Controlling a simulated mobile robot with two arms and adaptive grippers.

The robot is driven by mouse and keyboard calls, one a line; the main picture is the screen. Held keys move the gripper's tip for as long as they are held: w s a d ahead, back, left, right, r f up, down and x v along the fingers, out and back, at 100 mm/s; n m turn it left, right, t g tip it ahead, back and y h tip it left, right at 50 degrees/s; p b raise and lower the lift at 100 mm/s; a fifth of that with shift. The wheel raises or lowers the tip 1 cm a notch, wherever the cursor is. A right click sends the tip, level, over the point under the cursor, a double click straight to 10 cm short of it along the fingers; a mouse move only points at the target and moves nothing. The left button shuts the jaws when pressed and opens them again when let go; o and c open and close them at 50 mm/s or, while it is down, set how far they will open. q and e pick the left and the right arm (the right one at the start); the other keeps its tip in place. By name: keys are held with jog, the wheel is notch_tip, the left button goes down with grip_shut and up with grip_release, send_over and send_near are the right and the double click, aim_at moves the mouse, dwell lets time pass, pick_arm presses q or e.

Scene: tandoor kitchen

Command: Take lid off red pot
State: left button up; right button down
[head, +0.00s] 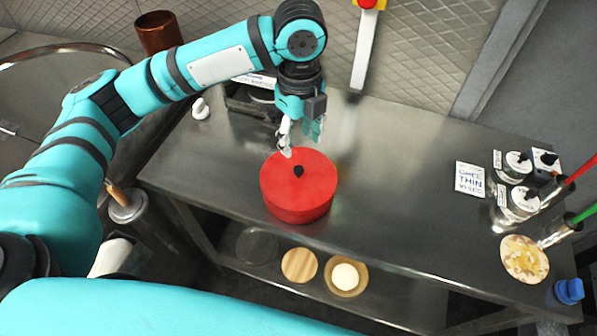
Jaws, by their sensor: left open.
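The red pot (297,207) stands upright on the steel counter, near its front edge. Its red lid (315,179) is on top, with a small black knob (298,171) at the middle. My left gripper (302,145) points down just behind and above the lid's back edge. It is open, with nothing seen between its fingers. The knob is in front of the fingers and apart from them in the picture. My right gripper is not in view.
A card (470,179), several jars and a flatbread (524,259) sit at the counter's right. A blue-capped item (569,291) is near the right corner. A lower shelf holds a wooden disc (299,265) and a bowl (346,279). The counter right of the pot is clear.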

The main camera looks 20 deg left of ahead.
aim_at(298, 168)
pick_arm(q)
jog(key=f, duration=0.3)
jog(key=shift+w+f, duration=0.2)
jog(key=shift+w, duration=0.05)
jog(key=shift+f+p, duration=0.3)
jog(key=shift+f, duration=0.25)
jog(key=shift+s+f, duration=0.15)
jog(key=shift+f, duration=0.1)
jog(key=f, duration=0.1)
jog(key=f+p, duration=0.1)
jog(key=f, duration=0.2)
jog(key=shift+s+f+p, duration=0.2)
jog(key=shift+s+p, duration=0.1)
jog(key=shift+p, duration=0.1)
jog(key=shift+f, duration=0.2)
jog(key=c, duration=0.6)
grip_shut()
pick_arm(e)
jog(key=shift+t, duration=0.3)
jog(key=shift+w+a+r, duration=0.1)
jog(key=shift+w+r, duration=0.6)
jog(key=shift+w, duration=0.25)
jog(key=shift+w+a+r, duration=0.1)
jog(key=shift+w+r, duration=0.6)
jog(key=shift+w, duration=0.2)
